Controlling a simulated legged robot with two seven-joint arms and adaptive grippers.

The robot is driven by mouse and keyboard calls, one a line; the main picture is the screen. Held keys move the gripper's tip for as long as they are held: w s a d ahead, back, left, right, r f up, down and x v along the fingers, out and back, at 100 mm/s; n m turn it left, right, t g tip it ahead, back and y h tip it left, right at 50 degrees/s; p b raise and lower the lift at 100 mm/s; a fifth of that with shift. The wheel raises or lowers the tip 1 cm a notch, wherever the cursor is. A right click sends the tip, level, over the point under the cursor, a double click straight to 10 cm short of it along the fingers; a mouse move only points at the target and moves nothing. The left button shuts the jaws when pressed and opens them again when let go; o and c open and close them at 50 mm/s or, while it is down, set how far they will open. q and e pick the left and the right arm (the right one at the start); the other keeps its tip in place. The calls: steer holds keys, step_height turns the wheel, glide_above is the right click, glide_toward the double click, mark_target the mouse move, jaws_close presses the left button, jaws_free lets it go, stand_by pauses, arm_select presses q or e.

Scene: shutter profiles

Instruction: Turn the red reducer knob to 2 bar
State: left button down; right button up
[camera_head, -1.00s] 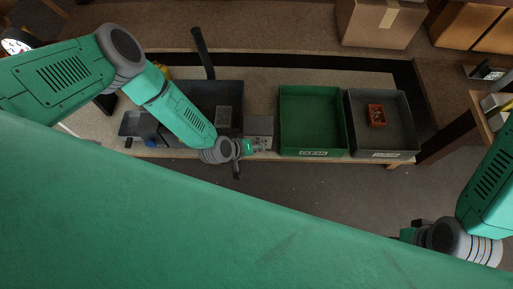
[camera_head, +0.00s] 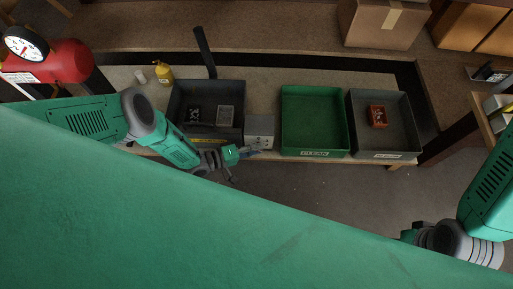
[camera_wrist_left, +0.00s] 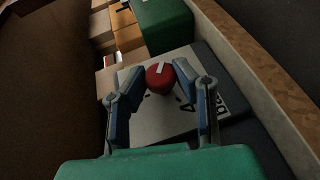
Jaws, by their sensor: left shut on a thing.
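The red reducer knob (camera_wrist_left: 160,79) shows in the left wrist view, with a white pointer mark on its top. It sits on a pale plate (camera_wrist_left: 158,124) with dark scale marks, a "4" and "bar" lettering. My left gripper (camera_wrist_left: 160,74) is shut on the knob, one finger at each side. In the head view the left gripper (camera_head: 256,151) is at the front of a small grey box (camera_head: 260,130); the knob is not discernible there. My right gripper (camera_head: 410,235) is at the lower right, mostly hidden, and its jaws cannot be made out.
A green tray (camera_head: 314,91) and a grey tray (camera_head: 362,145) with a red box (camera_head: 377,116) stand right of the grey box. A dark tray (camera_head: 238,88) is to its left. A red tank (camera_head: 68,62) with a round gauge (camera_head: 25,44) is far left.

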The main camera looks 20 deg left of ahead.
arm_select(q)
steer(key=shift+a+f+h, duration=0.2)
steer(key=shift+a+h, duration=0.1)
stand_by(0.4)
steer(key=c, duration=1.3)
jaws_free()
steer(key=shift+d, duration=0.1)
steer(key=shift+s, duration=0.1)
steer(key=v, duration=1.2)
steer(key=shift+f, duration=0.2)
